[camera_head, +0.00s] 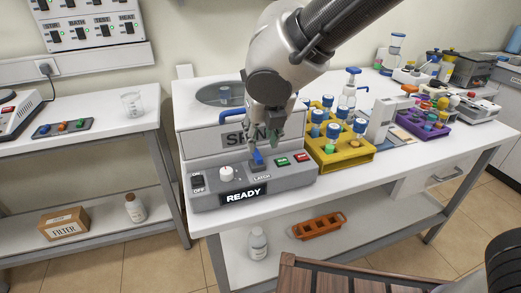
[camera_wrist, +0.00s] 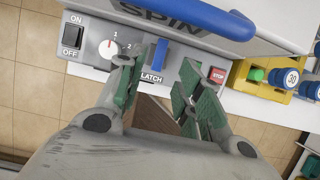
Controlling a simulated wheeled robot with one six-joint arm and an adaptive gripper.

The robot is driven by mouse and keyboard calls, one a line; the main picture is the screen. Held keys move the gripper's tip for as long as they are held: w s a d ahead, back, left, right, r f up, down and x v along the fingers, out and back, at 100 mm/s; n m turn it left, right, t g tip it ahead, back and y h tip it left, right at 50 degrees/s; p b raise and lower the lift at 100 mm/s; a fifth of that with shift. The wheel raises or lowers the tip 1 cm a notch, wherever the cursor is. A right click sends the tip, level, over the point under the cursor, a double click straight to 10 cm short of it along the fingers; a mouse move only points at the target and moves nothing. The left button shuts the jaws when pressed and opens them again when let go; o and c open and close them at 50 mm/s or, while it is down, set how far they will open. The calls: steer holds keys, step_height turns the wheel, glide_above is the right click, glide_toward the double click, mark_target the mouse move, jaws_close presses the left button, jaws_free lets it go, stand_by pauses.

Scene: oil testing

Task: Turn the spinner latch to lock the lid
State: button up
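The spinner (camera_head: 195,143) is a white and grey machine marked "SPIN", with a display (camera_head: 243,196) reading "READY". Its lid (camera_head: 188,101), with a round window, appears to lie closed. The blue latch (camera_head: 257,158) stands on the front panel; in the wrist view the latch (camera_wrist: 160,53) lies above the "LATCH" label. My gripper (camera_head: 266,138) is over the latch, partly hiding the machine. In the wrist view my gripper (camera_wrist: 161,68) is open, its green-padded fingers apart on either side of the latch's lower end. Contact with the latch cannot be seen.
The panel also has an ON/OFF switch (camera_wrist: 72,37), a white dial (camera_wrist: 108,48) and a red STOP button (camera_wrist: 217,75). A yellow rack (camera_head: 345,155) of blue-capped tubes stands close on the right. A blue handle bar (camera_wrist: 205,15) crosses above the panel.

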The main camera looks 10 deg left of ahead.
mark_target(257, 154)
steer(key=x, duration=0.6)
steer(key=shift+f, duration=0.25)
jaws_close()
